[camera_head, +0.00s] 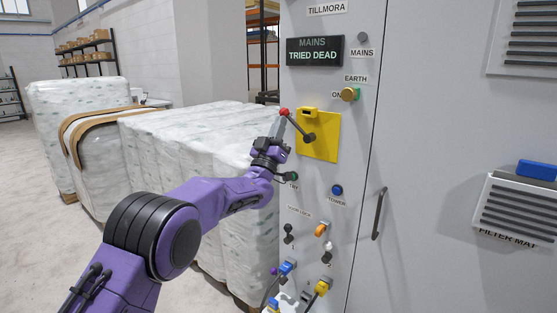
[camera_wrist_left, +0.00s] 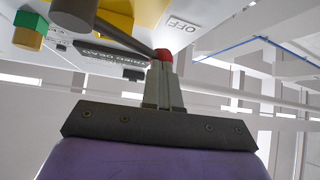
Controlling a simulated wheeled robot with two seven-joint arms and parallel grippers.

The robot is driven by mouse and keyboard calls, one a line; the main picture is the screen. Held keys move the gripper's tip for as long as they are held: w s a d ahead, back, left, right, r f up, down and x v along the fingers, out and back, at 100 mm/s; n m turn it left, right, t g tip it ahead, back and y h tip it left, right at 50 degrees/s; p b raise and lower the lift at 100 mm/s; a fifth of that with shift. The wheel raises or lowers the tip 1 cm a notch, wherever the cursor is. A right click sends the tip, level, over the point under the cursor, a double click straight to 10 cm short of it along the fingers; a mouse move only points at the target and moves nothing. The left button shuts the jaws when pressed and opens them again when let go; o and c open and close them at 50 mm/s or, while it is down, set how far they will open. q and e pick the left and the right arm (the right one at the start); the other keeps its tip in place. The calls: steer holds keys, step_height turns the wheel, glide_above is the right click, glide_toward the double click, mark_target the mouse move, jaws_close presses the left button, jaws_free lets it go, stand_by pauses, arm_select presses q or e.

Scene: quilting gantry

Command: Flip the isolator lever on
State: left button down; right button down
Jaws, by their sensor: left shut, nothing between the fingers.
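The isolator lever is a dark bar with a red knob (camera_head: 284,112), pivoted on a yellow plate (camera_head: 322,145) on the grey cabinet front. It points up and left from its pivot. In the left wrist view the red knob (camera_wrist_left: 163,54) shows at the fingertips, with an "OFF" label (camera_wrist_left: 180,24) near it. My left gripper (camera_head: 279,126) is shut and empty, its tips just below the knob. In the wrist view the closed fingers (camera_wrist_left: 162,75) overlap the knob; I cannot tell whether they touch it. My right gripper is not in view.
The cabinet carries a "TRIED DEAD" display (camera_head: 314,52), an earth knob (camera_head: 350,95), a blue button (camera_head: 337,190) and several key locks below. A door handle (camera_head: 379,213) is to the right. Wrapped pallets (camera_head: 190,140) stand behind my arm at left.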

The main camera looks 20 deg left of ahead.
mark_target(289, 113)
arm_select(q)
steer(key=m+h, duration=0.1)
steer(key=m+h+b, duration=0.1)
steer(key=m, duration=0.1)
steer(key=m+h, duration=0.1)
steer(key=h, duration=0.1)
steer(key=shift+s+d+r+m+g+b, duration=0.1)
steer(key=shift+d+r+m+g+b, duration=0.2)
steer(key=shift+r+g, duration=0.1)
steer(key=m+g+h, duration=0.1)
steer(key=m+h, duration=0.1)
steer(key=m, duration=0.1)
steer(key=d+r+m+g+h+b, duration=0.1)
steer(key=m+g+h, duration=0.1)
steer(key=m+h, duration=0.1)
steer(key=r+m+g+h, duration=0.1)
steer(key=m+h, duration=0.2)
steer(key=shift+s+d+r, duration=0.2)
steer(key=shift+s+d, duration=0.1)
steer(key=shift+s+d+r+m+g+h, duration=0.1)
steer(key=shift+d+r+m+g+h, duration=0.15)
steer(key=shift+m+g+h, duration=0.5)
steer(key=shift+s+d+r+m+g+h, duration=0.15)
steer(key=shift+d+m+g+h, duration=0.15)
steer(key=shift+m+g, duration=0.75)
steer(key=shift+w, duration=0.1)
steer(key=b+v, duration=0.9)
steer(key=v, duration=0.5)
steer(key=shift+d+f, duration=0.15)
steer(key=shift+f, duration=0.05)
